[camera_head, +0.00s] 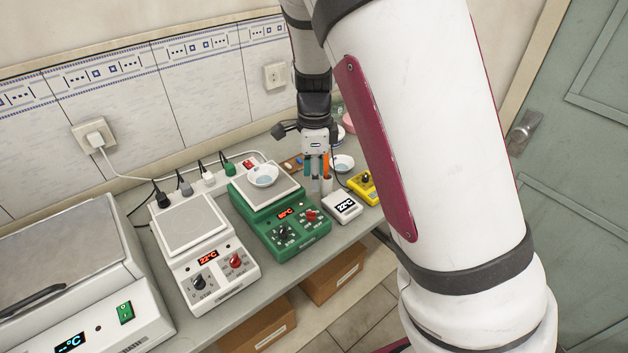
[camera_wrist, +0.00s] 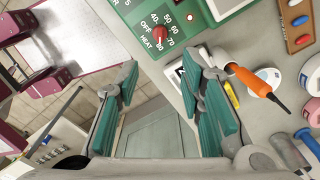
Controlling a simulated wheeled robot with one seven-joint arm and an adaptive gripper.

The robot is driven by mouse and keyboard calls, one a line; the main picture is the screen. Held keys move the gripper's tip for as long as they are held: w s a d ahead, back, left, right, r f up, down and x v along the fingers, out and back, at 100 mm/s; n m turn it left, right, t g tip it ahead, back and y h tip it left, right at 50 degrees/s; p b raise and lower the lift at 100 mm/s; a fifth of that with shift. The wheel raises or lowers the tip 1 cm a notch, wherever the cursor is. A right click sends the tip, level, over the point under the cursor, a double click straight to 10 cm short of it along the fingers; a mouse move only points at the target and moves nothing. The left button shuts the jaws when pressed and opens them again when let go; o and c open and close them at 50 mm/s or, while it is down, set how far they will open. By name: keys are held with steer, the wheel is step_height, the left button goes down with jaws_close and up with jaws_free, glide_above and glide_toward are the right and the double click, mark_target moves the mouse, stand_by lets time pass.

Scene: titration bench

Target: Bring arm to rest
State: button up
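My gripper (camera_head: 315,170) hangs down at the back of the bench, right of the green hot plate (camera_head: 245,193). In the wrist view my gripper (camera_wrist: 162,75) has its two teal-padded fingers spread wide apart, with nothing between them. An orange-handled tool (camera_wrist: 250,80) shows just beside the right finger in that view; I cannot tell whether it touches the finger. My white arm fills much of the right side of the head view and hides part of the bench's right end.
A dish with pale blue contents (camera_head: 263,177) sits on the green hot plate. A white hot plate (camera_head: 218,262), a larger heater (camera_head: 70,250), a white display box (camera_head: 344,207), a yellow device (camera_head: 360,189) and another dish (camera_head: 343,161) crowd the bench. Cables run along the wall.

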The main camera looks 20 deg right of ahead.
stand_by(0.4)
steer(key=s+r+n+t, duration=0.5)
steer(key=s+r+n, duration=1.6)
steer(key=s, duration=0.2)
steer(key=shift+s+a+r+t, duration=0.3)
steer(key=shift+s+a, duration=0.05)
